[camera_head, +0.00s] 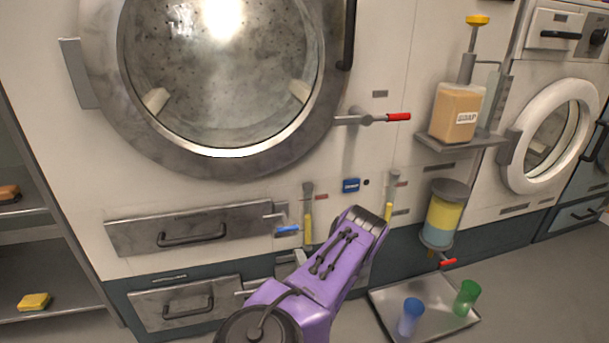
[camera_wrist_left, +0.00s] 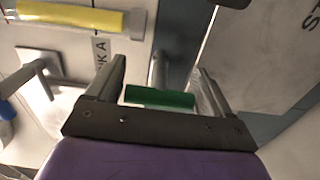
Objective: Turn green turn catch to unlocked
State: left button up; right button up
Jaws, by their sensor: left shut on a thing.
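The green turn catch (camera_wrist_left: 160,97) shows in the left wrist view, its green grip lying crosswise between my left gripper's fingers. In the head view my purple left arm hides its green part. My left gripper (camera_wrist_left: 163,84) is shut on the catch; in the head view its fingers (camera_head: 292,262) are partly seen at the right end of the lower drawer (camera_head: 186,302). The drawer is closed. A similar blue-handled catch (camera_head: 288,230) sits above, beside the closed upper drawer (camera_head: 190,228). My right gripper is not in view.
Yellow-handled levers (camera_head: 308,228) stand upright on the panel close to my arm. A red-handled lever (camera_head: 398,117) juts out beside the large round door (camera_head: 220,170). A floor tray (camera_head: 385,300) with a blue cup (camera_head: 410,316) and green cup (camera_head: 467,297) lies right of my arm.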

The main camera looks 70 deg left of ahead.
pick_arm(q)
jog(key=shift+w, duration=0.1)
jog(key=o, duration=1.4)
jog(key=shift+d, duration=0.1)
jog(key=d+p, duration=0.1)
jog(key=d, duration=0.9)
jog(key=shift+d, duration=0.2)
